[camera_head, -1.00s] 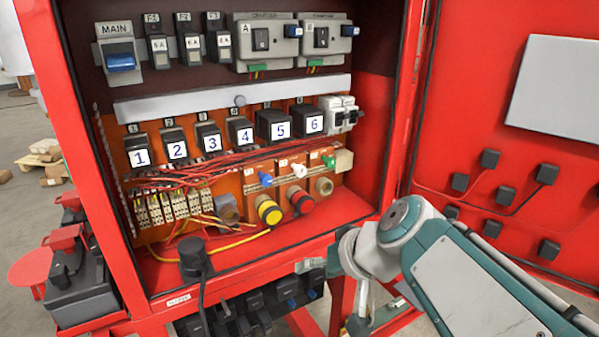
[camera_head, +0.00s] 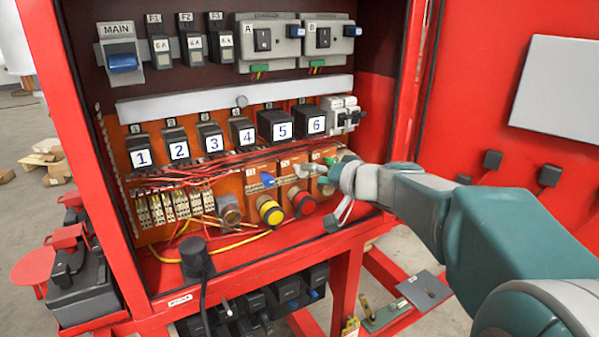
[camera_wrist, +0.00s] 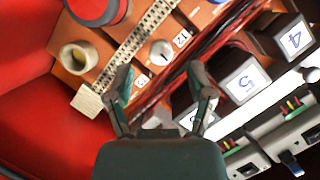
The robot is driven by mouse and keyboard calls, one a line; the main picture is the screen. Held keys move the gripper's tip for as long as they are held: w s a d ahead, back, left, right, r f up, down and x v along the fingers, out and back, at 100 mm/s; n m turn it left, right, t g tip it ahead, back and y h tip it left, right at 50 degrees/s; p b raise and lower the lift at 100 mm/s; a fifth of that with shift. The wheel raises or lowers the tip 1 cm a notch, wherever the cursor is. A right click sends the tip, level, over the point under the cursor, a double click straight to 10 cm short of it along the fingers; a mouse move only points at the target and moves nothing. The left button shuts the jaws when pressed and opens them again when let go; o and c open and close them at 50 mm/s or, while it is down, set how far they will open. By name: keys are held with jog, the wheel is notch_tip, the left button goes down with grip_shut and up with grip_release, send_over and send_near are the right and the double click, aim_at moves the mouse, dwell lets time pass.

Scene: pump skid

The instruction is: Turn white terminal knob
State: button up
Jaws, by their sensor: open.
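The white terminal knob (camera_wrist: 160,51) shows in the wrist view on the orange panel, just beyond the gap between my fingertips. In the head view it is hard to tell apart from my pale fingers. My gripper (camera_wrist: 160,78) is open and empty, with one finger to each side of the line to the knob. I see no contact with the knob. In the head view my gripper (camera_head: 312,174) reaches into the cabinet from the right, in front of the terminal row.
The blue knob (camera_head: 268,180) is left of my gripper, and the green knob (camera_head: 329,161) is close by it. Yellow (camera_head: 269,210) and red (camera_head: 302,203) buttons sit below. Red wires (camera_wrist: 228,45) and numbered black relays (camera_wrist: 240,78) lie near my right finger in the wrist view.

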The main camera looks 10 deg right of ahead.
aim_at(304, 173)
jog(key=shift+x, duration=2.4)
grip_shut()
